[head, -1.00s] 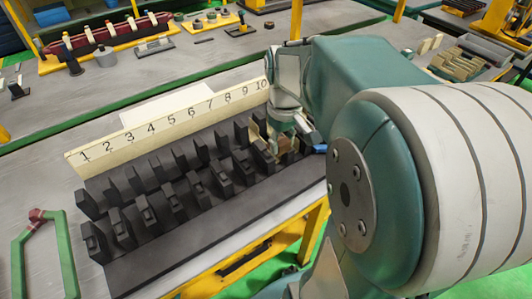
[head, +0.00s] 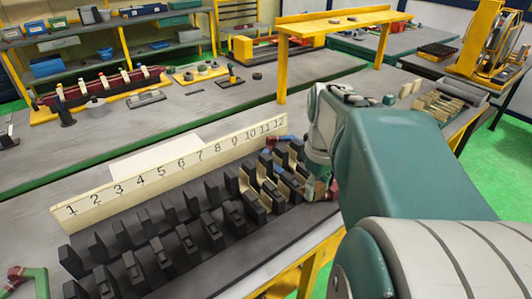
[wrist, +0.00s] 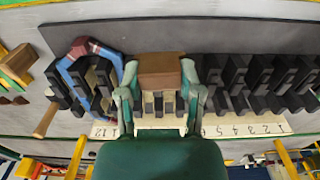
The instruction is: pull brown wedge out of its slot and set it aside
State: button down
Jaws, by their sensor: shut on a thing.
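The brown wedge (wrist: 160,72) is a block between the fingers of my gripper (wrist: 159,98) in the wrist view. My gripper is shut on it, one finger on each side. Cream slot liners show just below it. I cannot tell how far the wedge stands out of its slot. In the head view my gripper (head: 318,187) is low at the right end of the dark stator block (head: 215,262), and the wedge is not clearly visible there. A blue coil with red ends (wrist: 76,72) loops around teeth left of my gripper in the wrist view; its far red end (head: 279,138) shows in the head view.
A cream number strip (head: 150,180) runs behind the block. A wooden handle (wrist: 44,121) and a wooden block (wrist: 17,65) lie left in the wrist view. The grey table is mostly clear behind the strip. Fixtures (head: 148,98) stand farther back.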

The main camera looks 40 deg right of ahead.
notch_tip(320, 180, down, 9)
jog(key=shift+f, duration=0.15)
dwell(1.7)
